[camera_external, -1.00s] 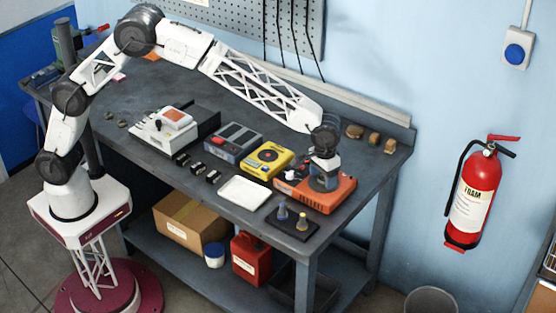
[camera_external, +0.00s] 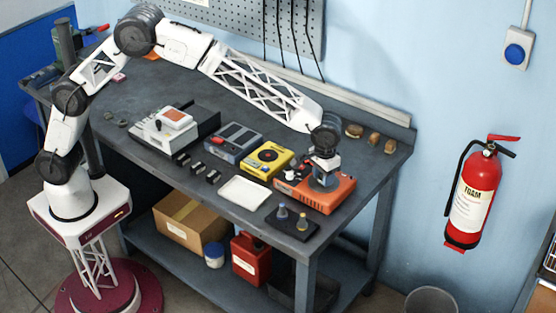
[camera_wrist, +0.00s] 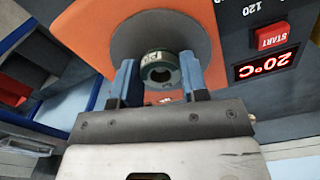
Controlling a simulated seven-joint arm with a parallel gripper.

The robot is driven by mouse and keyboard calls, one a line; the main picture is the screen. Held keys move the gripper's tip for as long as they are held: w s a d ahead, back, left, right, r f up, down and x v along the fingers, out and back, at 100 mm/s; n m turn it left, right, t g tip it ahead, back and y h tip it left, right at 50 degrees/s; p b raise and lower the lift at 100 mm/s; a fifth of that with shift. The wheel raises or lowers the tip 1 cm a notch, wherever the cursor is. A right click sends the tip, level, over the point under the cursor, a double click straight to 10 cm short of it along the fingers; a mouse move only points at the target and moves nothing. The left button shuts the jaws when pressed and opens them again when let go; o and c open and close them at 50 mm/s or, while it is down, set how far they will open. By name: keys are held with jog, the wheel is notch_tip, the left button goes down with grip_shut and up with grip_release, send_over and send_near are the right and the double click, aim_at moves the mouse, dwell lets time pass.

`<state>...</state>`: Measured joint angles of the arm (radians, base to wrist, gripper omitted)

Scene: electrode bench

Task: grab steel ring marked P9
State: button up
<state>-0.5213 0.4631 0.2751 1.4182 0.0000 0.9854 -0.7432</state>
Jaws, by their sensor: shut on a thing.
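A steel ring (camera_wrist: 157,70) with a dark green body and a small pale label shows in the wrist view, at the round grey well of the orange heater. I cannot read the label clearly. My gripper (camera_wrist: 158,78) has its two blue fingers on either side of the ring, shut on it. In the external view my gripper (camera_external: 323,181) points down over the orange heater (camera_external: 342,194) and hides the ring. The heater's red display (camera_wrist: 274,65) reads 20°C, beside a red START button (camera_wrist: 271,36).
A yellow device (camera_external: 268,161), a blue-grey box (camera_external: 233,143) and a white instrument (camera_external: 165,128) stand left of the heater. A white tray (camera_external: 244,190) and a dark stand (camera_external: 293,224) with small pegs lie in front. Small brown pieces (camera_external: 373,138) lie behind, near the wall.

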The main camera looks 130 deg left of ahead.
jog(key=shift+r, duration=0.15)
jog(key=shift+r, duration=1.45)
jog(key=shift+s+d+r, duration=0.15)
jog(key=shift+s+r, duration=0.05)
jog(key=shift+s, duration=0.1)
jog(key=s+d, duration=0.2)
jog(key=s, duration=0.2)
jog(key=s+d+r, duration=0.1)
jog(key=s+d, duration=0.2)
jog(key=s, duration=0.2)
jog(key=s+d, duration=0.2)
jog(key=s, duration=0.2)
jog(key=shift+s+d+r, duration=0.15)
jog(key=shift+d+r, duration=0.05)
jog(key=shift+d, duration=0.05)
